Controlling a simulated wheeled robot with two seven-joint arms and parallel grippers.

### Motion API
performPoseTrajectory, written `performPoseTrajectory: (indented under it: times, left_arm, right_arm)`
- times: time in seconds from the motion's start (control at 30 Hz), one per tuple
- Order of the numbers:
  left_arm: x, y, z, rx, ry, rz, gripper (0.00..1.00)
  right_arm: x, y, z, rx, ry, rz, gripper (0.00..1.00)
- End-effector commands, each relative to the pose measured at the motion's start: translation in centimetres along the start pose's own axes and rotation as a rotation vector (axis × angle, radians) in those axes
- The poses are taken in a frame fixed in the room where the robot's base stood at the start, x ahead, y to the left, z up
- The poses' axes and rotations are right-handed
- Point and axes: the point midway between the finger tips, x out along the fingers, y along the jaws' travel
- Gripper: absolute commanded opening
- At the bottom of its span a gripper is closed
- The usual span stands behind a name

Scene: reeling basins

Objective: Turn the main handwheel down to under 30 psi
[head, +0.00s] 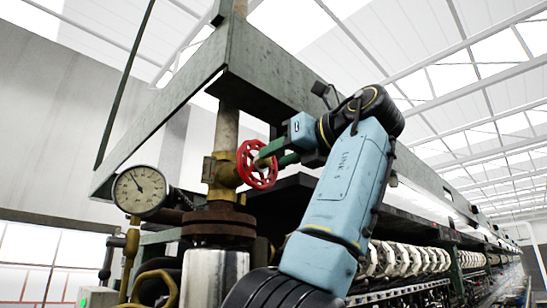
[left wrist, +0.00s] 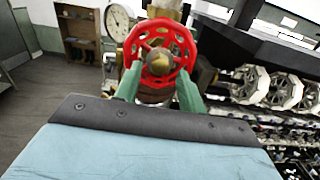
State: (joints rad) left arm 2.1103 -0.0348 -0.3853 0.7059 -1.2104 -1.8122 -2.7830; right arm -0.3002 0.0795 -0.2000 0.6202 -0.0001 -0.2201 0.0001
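The red main handwheel (head: 257,164) sits on a brass valve (head: 222,174) on a vertical pipe. In the left wrist view the handwheel (left wrist: 160,55) faces me, with a brass hub at its centre. My left gripper (head: 277,153) is at the handwheel from the right. Its two green fingers (left wrist: 159,80) are spread apart, with the tips at the lower left and lower right of the rim. I cannot tell whether they touch it. The round white pressure gauge (head: 140,190) is left of the valve, its needle pointing up and left; its numbers are too small to read. My right gripper is not in view.
A green steel beam frame (head: 262,62) passes above the valve. A long machine with a row of white reels (head: 405,260) runs back on the right. In the left wrist view, a wooden shelf (left wrist: 78,30) stands at the back left beside open floor (left wrist: 40,90).

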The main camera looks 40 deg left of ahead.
Motion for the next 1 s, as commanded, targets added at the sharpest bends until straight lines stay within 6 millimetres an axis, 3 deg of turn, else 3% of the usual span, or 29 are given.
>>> performPoseTrajectory:
  times: [0.17,0.63,1.0]
  left_arm:
    - [-0.3,0.0,0.0,-0.114,0.001,0.001,0.40]
    - [-0.2,0.0,0.1,-0.747,0.000,0.001,0.40]
    - [1.0,0.0,-0.1,-0.807,0.000,0.003,0.40]
  right_arm:
    - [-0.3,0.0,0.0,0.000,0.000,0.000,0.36]
    - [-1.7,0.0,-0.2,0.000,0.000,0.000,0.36]
    - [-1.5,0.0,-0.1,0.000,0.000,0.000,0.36]
